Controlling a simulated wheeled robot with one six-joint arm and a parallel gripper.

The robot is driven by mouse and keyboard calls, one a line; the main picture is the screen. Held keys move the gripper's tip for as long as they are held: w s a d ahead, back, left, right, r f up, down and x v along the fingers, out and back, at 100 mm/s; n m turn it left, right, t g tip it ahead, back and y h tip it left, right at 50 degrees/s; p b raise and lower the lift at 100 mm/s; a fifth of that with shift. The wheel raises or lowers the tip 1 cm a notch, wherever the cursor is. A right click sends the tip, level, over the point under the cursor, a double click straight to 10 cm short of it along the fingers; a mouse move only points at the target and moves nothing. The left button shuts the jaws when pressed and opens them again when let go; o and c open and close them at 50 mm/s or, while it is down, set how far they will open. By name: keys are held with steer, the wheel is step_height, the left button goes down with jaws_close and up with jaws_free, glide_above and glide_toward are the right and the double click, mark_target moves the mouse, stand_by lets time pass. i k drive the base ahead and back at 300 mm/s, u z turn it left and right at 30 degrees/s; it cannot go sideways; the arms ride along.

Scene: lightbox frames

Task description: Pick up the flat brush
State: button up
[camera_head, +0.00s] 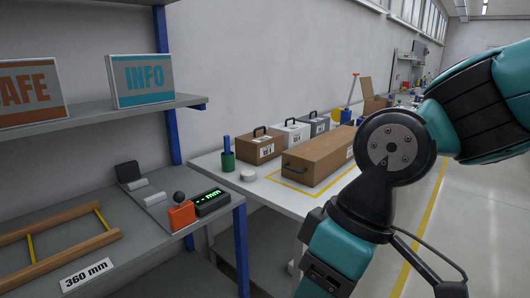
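I cannot make out a flat brush for certain. A green cup (228,162) stands on the white table (262,196), with a blue upright thing (226,145) in it that is too small to identify. My teal and black arm comes in from the right and bends down to the bottom edge. My gripper is not visible; the arm's lower end runs out of the frame. The arm covers part of the table's right side.
A long brown case (318,158) lies inside yellow tape on the table, beside a white roll (248,176). Smaller cases stand behind it. On the left shelf are a wooden frame (62,262), an orange block (181,215) and a display (212,202). Signs stand above.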

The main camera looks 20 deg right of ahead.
mark_target(226, 138)
steer(key=u, duration=0.5)
steer(key=i, duration=1.25)
steer(key=z, duration=0.65)
steer(key=i, duration=0.55)
steer(key=z, duration=0.6)
